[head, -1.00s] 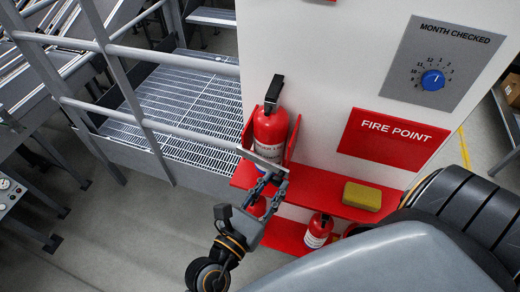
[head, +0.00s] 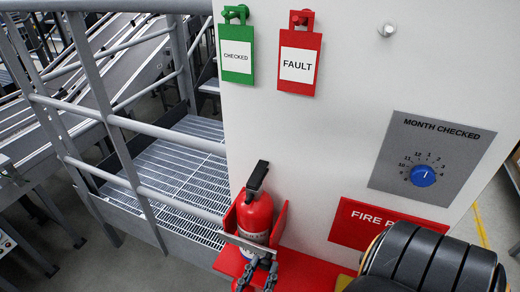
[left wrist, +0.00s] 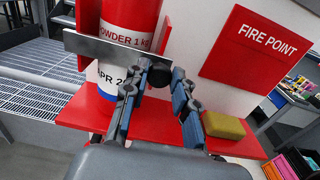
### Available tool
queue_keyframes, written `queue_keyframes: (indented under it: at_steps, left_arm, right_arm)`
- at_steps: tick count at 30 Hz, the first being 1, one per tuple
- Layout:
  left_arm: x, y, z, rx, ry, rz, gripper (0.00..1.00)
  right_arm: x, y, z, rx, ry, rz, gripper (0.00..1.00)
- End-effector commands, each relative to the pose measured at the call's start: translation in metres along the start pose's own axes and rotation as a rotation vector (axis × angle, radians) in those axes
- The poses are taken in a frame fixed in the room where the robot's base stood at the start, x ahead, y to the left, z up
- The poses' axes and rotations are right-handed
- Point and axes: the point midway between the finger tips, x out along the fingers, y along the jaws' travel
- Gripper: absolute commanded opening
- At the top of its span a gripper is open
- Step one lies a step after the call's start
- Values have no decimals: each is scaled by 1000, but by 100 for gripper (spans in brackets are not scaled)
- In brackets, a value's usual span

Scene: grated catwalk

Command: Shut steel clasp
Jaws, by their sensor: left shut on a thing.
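The steel clasp (head: 243,243) is a flat grey bar lying across the front of a red fire extinguisher (head: 255,213) in its red holder. The clasp also shows in the left wrist view (left wrist: 105,47), with a dark knob (left wrist: 159,75) near its right end. My left gripper (head: 258,268) is at that end, at the lower edge of the head view. In the left wrist view its fingers (left wrist: 156,88) are shut on the clasp's knob, one on each side. Whether the clasp's end is latched cannot be told. My right gripper is out of view.
The extinguisher stands on a red shelf (left wrist: 85,112) against a white panel (head: 310,150). A yellow-green block (left wrist: 224,125) lies on the shelf, right of the gripper. Grey railings (head: 150,130) and a grated step (head: 180,165) are left. Tags and a blue dial (head: 423,175) are on the panel.

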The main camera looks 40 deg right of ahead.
Motion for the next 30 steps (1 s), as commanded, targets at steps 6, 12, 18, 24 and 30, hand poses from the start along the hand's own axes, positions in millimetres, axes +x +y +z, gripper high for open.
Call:
queue_keyframes:
  at_steps: [6, 12, 18, 24, 30]
  left_arm:
    - [0, 0, -1, -1, 1, -2, 50]
    - [0, 0, 0, 0, 1, 0, 50]
    - [-12, 0, -1, 1, 2, 0, 50]
    - [-52, 0, -3, 1, 6, -2, 50]
    - [-93, -1, -2, 1, 5, -3, 50]
  right_arm:
    - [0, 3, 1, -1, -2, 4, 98]
    - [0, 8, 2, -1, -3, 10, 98]
    - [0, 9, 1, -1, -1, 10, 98]
    - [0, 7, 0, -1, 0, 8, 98]
    - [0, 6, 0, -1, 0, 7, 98]
